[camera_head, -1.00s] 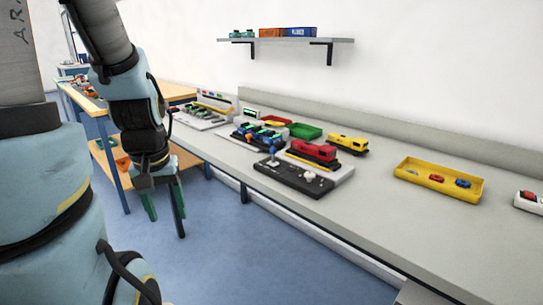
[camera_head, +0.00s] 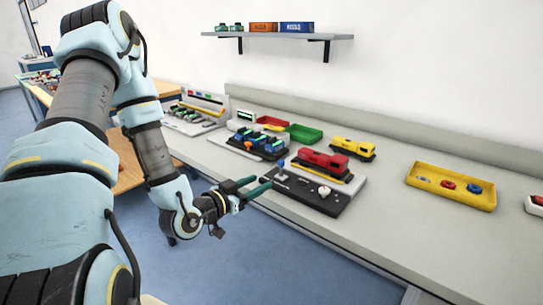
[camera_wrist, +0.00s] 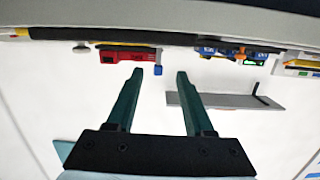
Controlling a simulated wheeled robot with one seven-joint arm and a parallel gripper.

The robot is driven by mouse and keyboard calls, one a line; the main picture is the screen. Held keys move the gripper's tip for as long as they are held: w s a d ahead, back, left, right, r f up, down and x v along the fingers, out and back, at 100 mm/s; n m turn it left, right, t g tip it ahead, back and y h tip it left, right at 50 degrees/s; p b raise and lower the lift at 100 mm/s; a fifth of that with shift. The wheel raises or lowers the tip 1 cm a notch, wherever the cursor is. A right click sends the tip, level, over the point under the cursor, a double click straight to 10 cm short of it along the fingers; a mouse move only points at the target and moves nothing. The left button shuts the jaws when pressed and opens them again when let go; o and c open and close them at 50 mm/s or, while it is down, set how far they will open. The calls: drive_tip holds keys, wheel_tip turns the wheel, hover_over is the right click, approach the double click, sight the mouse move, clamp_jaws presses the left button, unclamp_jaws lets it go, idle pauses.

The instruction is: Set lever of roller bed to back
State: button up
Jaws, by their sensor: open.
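A black control panel (camera_head: 310,190) lies at the front edge of the bench. A lever with a blue knob (camera_head: 281,165) stands near its left end. A white knob (camera_head: 324,191) is further right on the panel. My gripper (camera_head: 260,184) is open and empty, left of and in front of the lever, with its fingers pointing at the panel. In the wrist view, which looks upside down, a small blue piece, probably the lever knob (camera_wrist: 158,70), shows between the fingertips (camera_wrist: 160,73). The lever's exact tilt is too small to tell.
A red locomotive (camera_head: 323,162) stands just behind the panel and a yellow one (camera_head: 352,148) further back. Several blue and green pieces sit on a dark bed (camera_head: 243,146) to the left. A yellow tray (camera_head: 410,179) is at right. A wall shelf (camera_head: 277,36) hangs above.

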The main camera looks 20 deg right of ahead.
sight(279, 164)
drive_tip(key=shift+t+h, duration=0.4)
drive_tip(key=shift+h, duration=0.3)
drive_tip(key=p+x, duration=0.1)
drive_tip(key=x, duration=0.2)
drive_tip(key=r+p+x, duration=0.1)
drive_tip(key=x, duration=0.2)
drive_tip(key=p+x, duration=0.2)
drive_tip(key=x, duration=0.2)
drive_tip(key=shift+s+r, duration=0.15)
drive_tip(key=shift+r, duration=0.25)
drive_tip(key=shift+w+d+f, duration=0.1)
drive_tip(key=shift+w+d, duration=0.2)
drive_tip(key=shift+d, duration=0.25)
clamp_jaws()
